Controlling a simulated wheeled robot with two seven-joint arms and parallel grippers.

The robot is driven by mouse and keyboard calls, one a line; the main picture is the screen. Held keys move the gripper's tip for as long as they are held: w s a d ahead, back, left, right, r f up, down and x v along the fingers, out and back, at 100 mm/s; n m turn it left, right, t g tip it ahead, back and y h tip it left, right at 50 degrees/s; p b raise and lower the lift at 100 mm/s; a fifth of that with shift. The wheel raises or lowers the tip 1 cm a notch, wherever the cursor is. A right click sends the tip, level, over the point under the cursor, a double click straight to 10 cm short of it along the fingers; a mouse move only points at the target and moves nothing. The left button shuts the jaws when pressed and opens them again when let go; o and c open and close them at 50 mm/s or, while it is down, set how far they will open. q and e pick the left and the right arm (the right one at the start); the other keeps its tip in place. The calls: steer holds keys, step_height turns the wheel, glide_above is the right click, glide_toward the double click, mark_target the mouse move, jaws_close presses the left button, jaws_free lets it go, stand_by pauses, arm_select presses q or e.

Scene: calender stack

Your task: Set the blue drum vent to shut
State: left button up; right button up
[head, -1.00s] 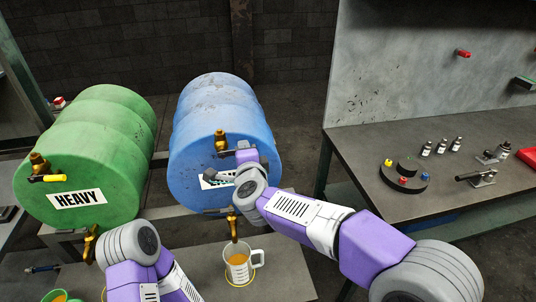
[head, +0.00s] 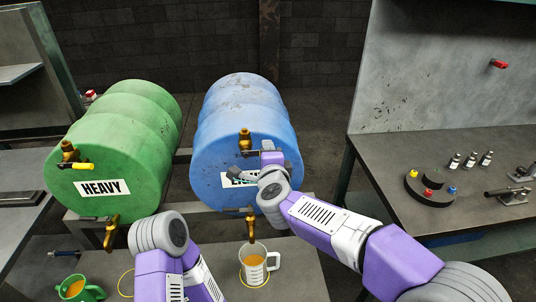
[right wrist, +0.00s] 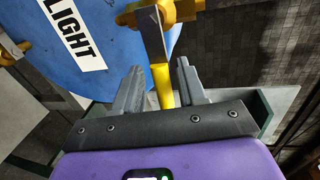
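The blue drum (head: 222,135) lies on its side on a rack, its face towards me. Its brass vent (head: 245,140) sits at the top of the face, with a lever pointing right. In the right wrist view the lever's yellow grip (right wrist: 161,84) reaches down between the fingers of my right gripper (right wrist: 160,88). The fingers are apart, with the grip between them and a gap visible on its left. In the head view this gripper is at the drum face, partly hidden by my wrist. My left arm is at the lower left; its gripper is not visible.
A green HEAVY drum (head: 125,145) with a yellow-handled vent (head: 82,166) stands to the left. Below the blue drum's brass tap (head: 250,225) is a white cup (head: 254,263) of orange liquid. A green mug (head: 75,289) is at lower left. A workbench (head: 395,145) stands right.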

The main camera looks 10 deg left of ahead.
steer(key=shift+d, duration=0.1)
steer(key=v, duration=0.7)
steer(key=shift+s+p, duration=0.25)
steer(key=shift+p, duration=0.05)
steer(key=shift+r, duration=0.1)
